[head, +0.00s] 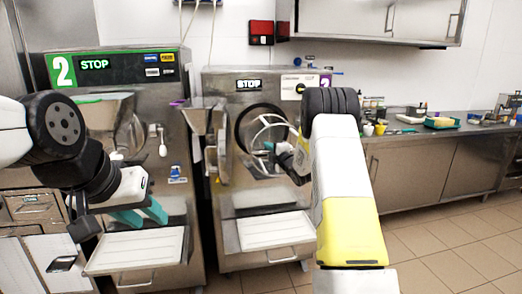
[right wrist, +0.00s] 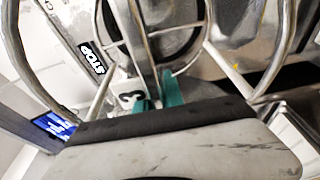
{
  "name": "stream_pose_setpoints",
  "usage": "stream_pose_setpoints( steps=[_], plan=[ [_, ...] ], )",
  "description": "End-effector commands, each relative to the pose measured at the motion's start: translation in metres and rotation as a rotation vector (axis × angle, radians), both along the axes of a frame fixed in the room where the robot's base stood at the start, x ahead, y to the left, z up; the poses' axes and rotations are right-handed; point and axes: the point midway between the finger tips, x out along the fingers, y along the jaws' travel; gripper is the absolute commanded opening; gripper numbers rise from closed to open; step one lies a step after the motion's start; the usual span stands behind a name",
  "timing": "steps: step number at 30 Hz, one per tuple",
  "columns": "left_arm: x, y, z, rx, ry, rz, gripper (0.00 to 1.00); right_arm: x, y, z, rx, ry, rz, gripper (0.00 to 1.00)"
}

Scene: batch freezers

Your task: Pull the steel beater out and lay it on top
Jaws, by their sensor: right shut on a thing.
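The steel beater (head: 265,130) is a frame of curved bars at the round opening of the right-hand freezer (head: 212,88). It also shows close up in the right wrist view, as bars (right wrist: 152,62). My right gripper (head: 269,147) is at the beater, its teal fingers (right wrist: 158,98) shut on a bar of it. How far the beater sits inside the cylinder is hard to tell. My left gripper (head: 142,214) is open and empty, with teal fingers apart, in front of the left freezer (head: 120,66) marked 2.
The freezers' fronts carry pull-out trays, one on the left (head: 135,247) and one on the right (head: 275,231). The right freezer's open door and hopper (head: 205,120) stand left of its opening. A counter (head: 440,137) with small items runs along the right wall.

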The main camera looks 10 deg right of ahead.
Motion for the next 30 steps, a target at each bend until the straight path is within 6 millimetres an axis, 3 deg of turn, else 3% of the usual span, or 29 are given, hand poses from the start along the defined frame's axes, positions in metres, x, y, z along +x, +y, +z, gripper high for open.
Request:
stream_pose_setpoints(
  steps=[30],
  plan=[
    [0.000,0.000,0.000,0.000,0.000,0.000,0.36,-0.068,-0.004,0.001,0.000,-0.002,0.000,0.00]
  ],
)
